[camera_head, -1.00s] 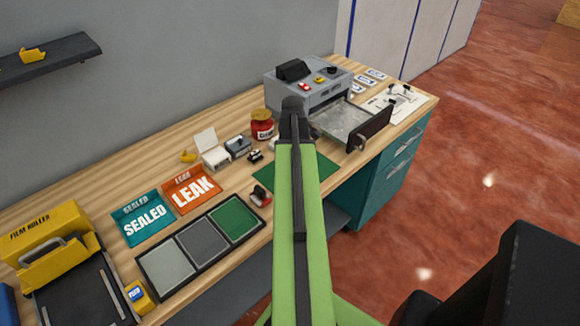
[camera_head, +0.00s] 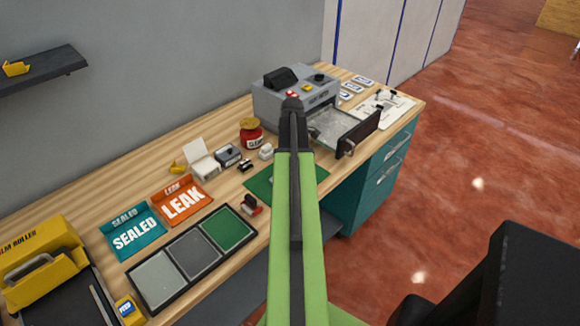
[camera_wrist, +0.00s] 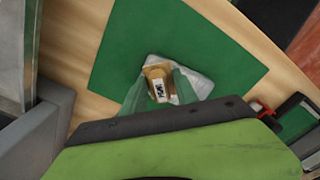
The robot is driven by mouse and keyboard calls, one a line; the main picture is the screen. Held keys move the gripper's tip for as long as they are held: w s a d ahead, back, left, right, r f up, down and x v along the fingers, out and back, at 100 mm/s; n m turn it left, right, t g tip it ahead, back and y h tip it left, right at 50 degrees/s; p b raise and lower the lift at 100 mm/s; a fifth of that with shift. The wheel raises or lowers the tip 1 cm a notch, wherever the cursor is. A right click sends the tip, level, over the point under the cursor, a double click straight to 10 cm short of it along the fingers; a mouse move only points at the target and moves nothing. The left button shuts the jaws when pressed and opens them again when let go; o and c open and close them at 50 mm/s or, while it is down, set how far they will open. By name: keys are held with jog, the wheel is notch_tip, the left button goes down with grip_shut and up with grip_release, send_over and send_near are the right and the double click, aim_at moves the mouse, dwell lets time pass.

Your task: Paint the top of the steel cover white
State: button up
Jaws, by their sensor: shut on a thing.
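My gripper (camera_wrist: 160,85) shows in the wrist view with two see-through green fingers, shut on a small tan-and-white labelled piece (camera_wrist: 158,86). A pale grey-white, uneven flat shape (camera_wrist: 195,82) lies behind the piece, over the green mat (camera_wrist: 130,45); it may be the steel cover, but I cannot tell. I cannot tell whether the held piece touches it. In the head view my arm hides the gripper and part of the mat (camera_head: 258,184). A small grey edge shows on the mat beside my arm.
A grey machine (camera_head: 268,103) with an open tray (camera_head: 335,128) stands at the back right. A red jar (camera_head: 251,142) and several small items stand left of my arm. A three-part tray (camera_head: 160,280), the SEALED bin (camera_head: 135,233) and the LEAK bin (camera_head: 182,203) lie further left.

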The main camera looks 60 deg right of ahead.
jog(key=shift+s+d, duration=0.15)
jog(key=shift+d, duration=1.45)
jog(key=shift+a, duration=0.1)
jog(key=shift+w+a+r, duration=0.1)
jog(key=shift+w+a, duration=0.05)
jog(key=shift+a, duration=1.4)
jog(key=shift+w+a+f, duration=0.1)
jog(key=shift+w+a, duration=0.1)
jog(key=shift+a, duration=1.3)
jog(key=shift+w+a+r, duration=0.1)
jog(key=shift+w+a, duration=0.05)
jog(key=shift+a, duration=1.4)
jog(key=shift+w+a, duration=0.15)
jog(key=shift+a, duration=1.35)
jog(key=shift+w+d, duration=0.1)
jog(key=shift+w, duration=0.3)
jog(key=shift+s+d, duration=0.2)
jog(key=shift+d, duration=1.35)
jog(key=shift+d, duration=0.1)
